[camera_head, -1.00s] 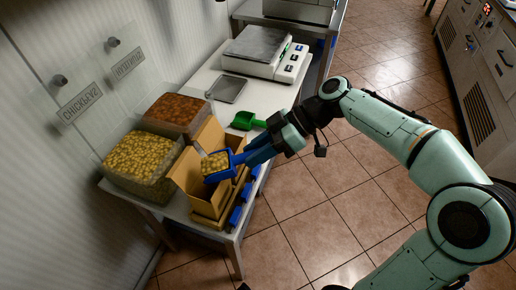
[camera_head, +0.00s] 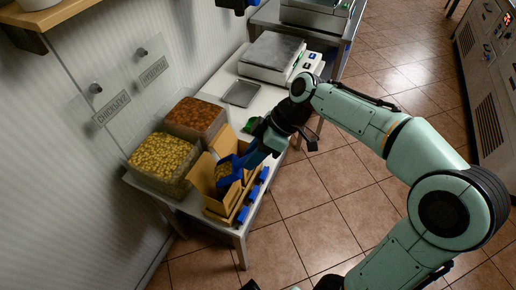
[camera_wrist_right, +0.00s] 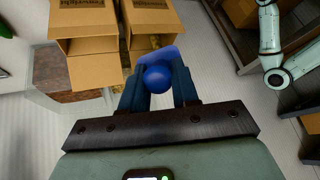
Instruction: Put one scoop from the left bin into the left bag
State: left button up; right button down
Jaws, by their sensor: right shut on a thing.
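The left bin (camera_head: 172,186), labelled chickpeas, is clear-walled and full of yellow chickpeas. The left bag (camera_head: 203,176) is an open brown cardboard one in front of it. My right gripper (camera_head: 256,152) is shut on the handle of a blue scoop (camera_head: 233,179). The scoop's bowl is over the left bag's opening, with yellowish pieces in it. How many pieces it holds I cannot tell. In the right wrist view the blue scoop (camera_wrist_right: 157,76) is between the fingers, and its bowl is mostly hidden behind its handle. My left gripper does not show.
A bin of red-brown goods (camera_head: 197,116) stands behind the left bin. A green scoop (camera_head: 252,125), a grey tray (camera_head: 240,93) and a scale (camera_head: 275,55) are farther along the table. A clear panel stands along the wall. Tiled floor is free at right.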

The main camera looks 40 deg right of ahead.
jog(key=shift+w+a+r+h+p, duration=0.15)
jog(key=shift+r+h+p, duration=0.2)
jog(key=shift+p, duration=0.2)
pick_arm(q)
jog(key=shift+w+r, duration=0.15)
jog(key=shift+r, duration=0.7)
pick_arm(e)
jog(key=shift+w+a+r+g+p, duration=0.1)
jog(key=shift+a+r+g+p, duration=0.15)
jog(key=shift+p, duration=0.25)
jog(key=shift+w+a+r+g+h+p, duration=0.2)
jog(key=shift+w+a+g+h+p, duration=0.25)
jog(key=shift+p, duration=0.65)
jog(key=w+a+r+g+h+p, duration=0.1)
jog(key=a+h+p, duration=0.1)
jog(key=p, duration=0.2)
jog(key=shift+w, duration=0.2)
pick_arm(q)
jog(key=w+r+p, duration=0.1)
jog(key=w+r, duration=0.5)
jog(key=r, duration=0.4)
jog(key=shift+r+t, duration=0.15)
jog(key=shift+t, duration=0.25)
pick_arm(e)
jog(key=shift+w+a+r+g+h, duration=0.1)
jog(key=shift+w+a+g+h, duration=0.3)
jog(key=shift+g+h, duration=0.1)
